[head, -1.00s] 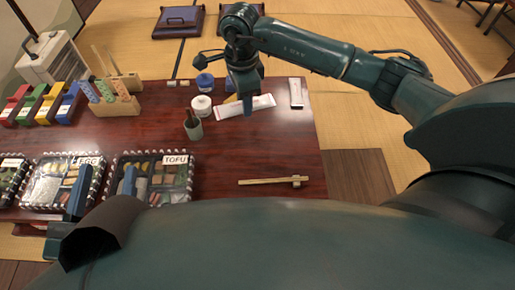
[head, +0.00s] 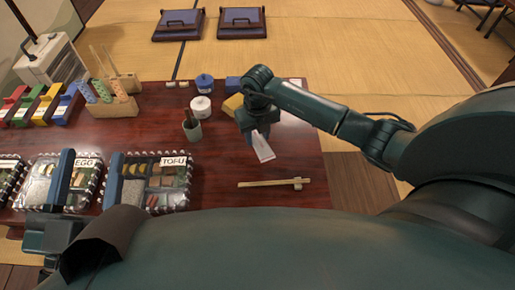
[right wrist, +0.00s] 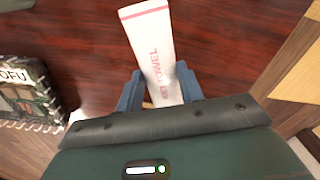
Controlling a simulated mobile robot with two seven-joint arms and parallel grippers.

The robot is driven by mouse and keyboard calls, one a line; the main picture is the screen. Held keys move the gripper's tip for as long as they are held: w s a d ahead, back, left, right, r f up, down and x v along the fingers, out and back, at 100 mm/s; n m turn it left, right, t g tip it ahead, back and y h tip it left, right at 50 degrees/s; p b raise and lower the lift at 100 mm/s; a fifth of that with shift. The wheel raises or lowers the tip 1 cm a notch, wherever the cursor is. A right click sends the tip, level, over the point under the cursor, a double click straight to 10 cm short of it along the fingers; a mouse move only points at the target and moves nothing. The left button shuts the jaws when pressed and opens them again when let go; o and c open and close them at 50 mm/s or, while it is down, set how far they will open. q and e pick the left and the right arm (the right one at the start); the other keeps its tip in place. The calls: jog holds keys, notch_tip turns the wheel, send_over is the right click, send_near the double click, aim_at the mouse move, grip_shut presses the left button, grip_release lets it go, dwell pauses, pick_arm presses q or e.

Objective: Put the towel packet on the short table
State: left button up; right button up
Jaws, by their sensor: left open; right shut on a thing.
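The towel packet (head: 264,148) is a white strip with red lettering, tilted in the air above the dark red wooden table (head: 225,170). My right gripper (head: 258,132) is shut on one end of it. In the right wrist view the packet (right wrist: 150,42) sticks out beyond the fingers of the right gripper (right wrist: 158,85). I cannot tell whether this wooden table is the short table. My left gripper (head: 90,157) is open and empty over the boxed lunches at the lower left. Another white packet (head: 295,82) lies at the table's far right, partly hidden by my right arm.
Boxed lunches labelled EGG (head: 84,175) and TOFU (head: 165,175) are at the front left. A grey-green cup (head: 193,131), white jar (head: 201,107) and blue jar (head: 204,83) stand mid-table. Chopsticks (head: 270,183) lie at front. Clear tabletop surrounds the chopsticks.

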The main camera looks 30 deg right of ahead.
jog(key=shift+f, duration=0.6)
notch_tip(320, 180, down, 3)
jog(key=shift+f+b, duration=0.15)
jog(key=shift+b, duration=0.8)
jog(key=shift+f, duration=0.2)
pick_arm(q)
jog(key=r+m, duration=0.1)
jog(key=r+h, duration=0.1)
jog(key=r+m+h, duration=0.1)
jog(key=shift+w+a+m+t, duration=0.2)
jog(key=shift+w+m+t, duration=0.1)
jog(key=shift+t, duration=0.1)
pick_arm(e)
jog(key=shift+r, duration=0.1)
jog(key=o, duration=0.9)
jog(key=shift+f, duration=0.2)
pick_arm(q)
jog(key=shift+h, duration=0.3)
pick_arm(e)
jog(key=shift+o, duration=0.2)
pick_arm(q)
jog(key=shift+r, duration=0.1)
pick_arm(e)
jog(key=shift+r, duration=0.1)
